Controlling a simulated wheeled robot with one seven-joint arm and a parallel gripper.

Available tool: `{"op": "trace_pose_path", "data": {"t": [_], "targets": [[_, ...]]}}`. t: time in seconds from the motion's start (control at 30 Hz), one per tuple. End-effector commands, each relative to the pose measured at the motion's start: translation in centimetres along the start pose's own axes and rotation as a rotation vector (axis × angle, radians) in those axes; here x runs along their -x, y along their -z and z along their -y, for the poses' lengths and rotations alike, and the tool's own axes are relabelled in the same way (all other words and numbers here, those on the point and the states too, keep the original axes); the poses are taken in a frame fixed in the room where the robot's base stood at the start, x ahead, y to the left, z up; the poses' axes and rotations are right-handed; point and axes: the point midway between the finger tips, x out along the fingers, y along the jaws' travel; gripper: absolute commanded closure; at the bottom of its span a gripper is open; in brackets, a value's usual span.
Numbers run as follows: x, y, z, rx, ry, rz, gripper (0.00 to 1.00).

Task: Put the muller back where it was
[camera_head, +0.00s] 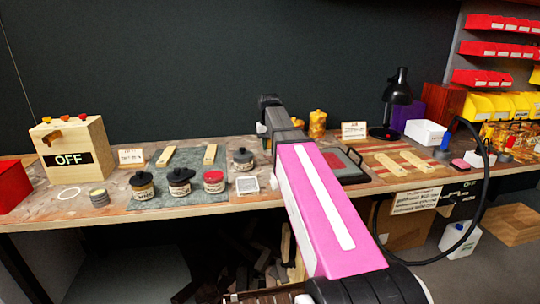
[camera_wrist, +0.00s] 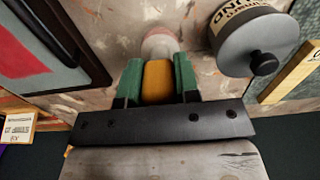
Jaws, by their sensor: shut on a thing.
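My gripper (camera_wrist: 158,85) is shut on an amber-brown handle (camera_wrist: 158,75) between its green finger pads. A pale, rounded, pinkish-white part (camera_wrist: 160,42) shows just beyond the handle, over the mottled bench top. I take this to be the muller. Whether its base touches the bench I cannot tell. In the head view my gripper (camera_head: 268,103) is over the back middle of the bench, and my pink arm hides much of what is below it. A dark-framed slab (camera_head: 352,175) lies right of my arm. It also shows at the upper left of the wrist view (camera_wrist: 55,75).
A grey lidded pot (camera_wrist: 258,42) stands close to the right of the held thing. Several labelled jars (camera_head: 180,182) stand on a grey-green mat (camera_head: 195,200) at left. Amber jars (camera_head: 317,124) stand behind. A black lamp (camera_head: 396,95) and a cable are at right.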

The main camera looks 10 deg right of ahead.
Motion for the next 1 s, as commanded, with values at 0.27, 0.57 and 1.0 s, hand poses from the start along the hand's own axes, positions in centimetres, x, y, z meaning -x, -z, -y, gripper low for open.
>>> {"op": "trace_pose_path", "data": {"t": [0.27,0.57,1.0], "targets": [[-1.2,1.2,-0.7,0.000,0.000,0.000,1.00],[-4.6,1.1,-0.6,0.000,0.000,0.001,1.00],[-5.1,1.1,-0.6,0.000,0.000,-0.001,0.61]]}}
